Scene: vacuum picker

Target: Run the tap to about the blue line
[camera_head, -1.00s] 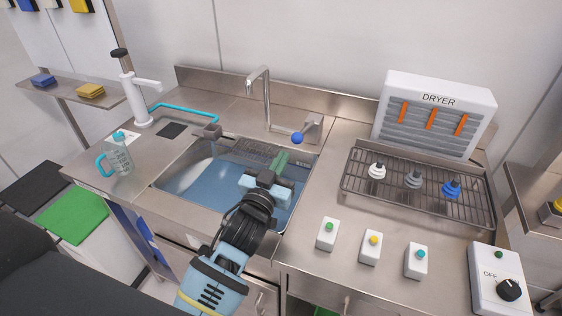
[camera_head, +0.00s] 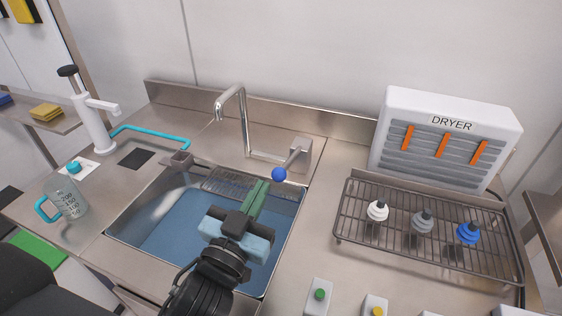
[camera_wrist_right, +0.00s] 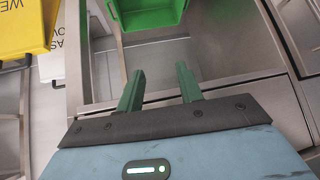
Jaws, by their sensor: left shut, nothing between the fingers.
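The tap (camera_head: 243,125) is a bent silver spout over the sink. Its lever ends in a blue ball knob (camera_head: 279,174) at the sink's back right. The sink (camera_head: 160,240) looks blue inside, and I cannot make out a separate blue line or any stream. My left gripper (camera_head: 258,193) is shut and empty above the sink, its green fingertips just left of and below the knob in the picture; I see no clear contact. My right gripper (camera_wrist_right: 157,72) shows in the right wrist view, fingers apart and empty, away from the tap.
A measuring jug (camera_head: 70,197) and a white pump dispenser (camera_head: 93,125) stand left of the sink. A rack (camera_head: 350,225) with several nozzles and a dryer (camera_head: 450,125) are at right. A green bin (camera_wrist_right: 148,12) is ahead of my right gripper.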

